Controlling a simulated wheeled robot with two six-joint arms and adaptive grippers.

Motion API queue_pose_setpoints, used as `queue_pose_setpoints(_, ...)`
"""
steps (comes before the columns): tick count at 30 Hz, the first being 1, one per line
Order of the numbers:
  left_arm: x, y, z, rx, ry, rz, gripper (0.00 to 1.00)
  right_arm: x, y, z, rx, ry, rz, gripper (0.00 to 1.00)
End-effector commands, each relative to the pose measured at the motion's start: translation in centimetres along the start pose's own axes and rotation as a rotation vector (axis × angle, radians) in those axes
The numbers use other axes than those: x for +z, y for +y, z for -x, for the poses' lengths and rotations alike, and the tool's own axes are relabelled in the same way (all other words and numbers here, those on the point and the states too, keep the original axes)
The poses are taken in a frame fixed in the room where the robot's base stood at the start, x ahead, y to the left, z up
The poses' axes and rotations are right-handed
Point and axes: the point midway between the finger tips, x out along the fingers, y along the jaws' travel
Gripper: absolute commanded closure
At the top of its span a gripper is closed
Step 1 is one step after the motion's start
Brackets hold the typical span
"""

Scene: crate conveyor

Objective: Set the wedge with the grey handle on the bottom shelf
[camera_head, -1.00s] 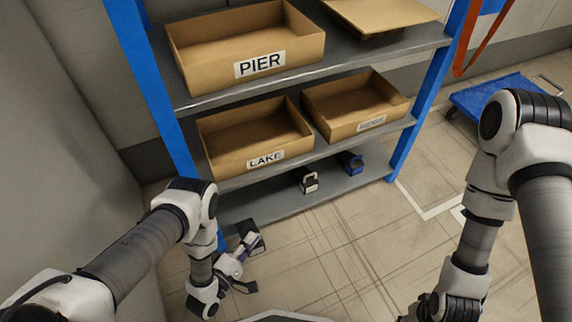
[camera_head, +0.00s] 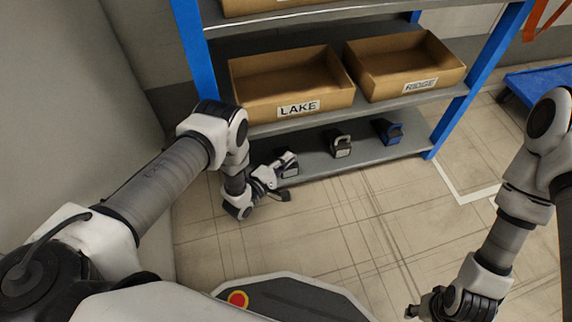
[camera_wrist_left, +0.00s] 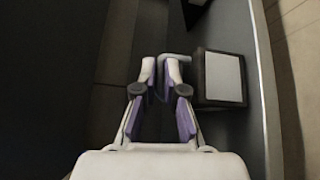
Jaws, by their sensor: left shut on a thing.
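My left gripper (camera_head: 275,167) is at the front left of the bottom shelf (camera_head: 370,155). In the left wrist view its purple-lined fingers (camera_wrist_left: 162,70) are closed on the grey handle of a dark wedge (camera_wrist_left: 222,78) with a pale label. The wedge (camera_head: 290,172) is over the left part of the bottom shelf, close to its front edge; I cannot tell whether it touches the surface. The gripper partly hides it in the head view. My right gripper (camera_head: 420,309) is low at the bottom right, and its fingers do not show clearly.
A wedge with a pale handle (camera_head: 341,145) and one with a blue handle (camera_head: 387,131) stand further right on the bottom shelf. Boxes marked LAKE (camera_head: 298,108) and RIDGE (camera_head: 421,85) sit on the shelf above. A blue upright (camera_head: 190,40) is at the left.

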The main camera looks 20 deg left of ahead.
Motion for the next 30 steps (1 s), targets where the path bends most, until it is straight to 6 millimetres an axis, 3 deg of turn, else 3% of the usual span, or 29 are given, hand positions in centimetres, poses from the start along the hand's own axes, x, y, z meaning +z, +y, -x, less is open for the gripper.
queue_pose_setpoints(9, -0.1, -0.5, -0.1, 0.003, 0.000, -0.001, 1.00, 0.0, 0.0, -0.5, 0.000, 0.001, 0.000, 0.60)
queue_pose_setpoints(12, -0.1, -0.5, 0.0, 0.001, 0.000, -0.001, 0.65, 0.0, 0.0, -0.4, 0.000, 0.000, 0.000, 0.60)
queue_pose_setpoints(23, 0.0, -0.1, 0.2, 0.001, 0.000, 0.000, 0.65, 0.0, 0.0, 0.1, 0.000, 0.000, 0.000, 0.60)
queue_pose_setpoints(26, -0.1, 0.0, 1.7, -0.002, 0.002, 0.000, 0.65, 0.0, 0.0, 0.9, 0.000, 0.000, 0.000, 0.60)
queue_pose_setpoints(30, 0.0, 0.2, 5.2, -0.003, 0.003, 0.001, 0.65, 0.0, 0.0, 2.5, 0.000, 0.000, 0.000, 0.60)
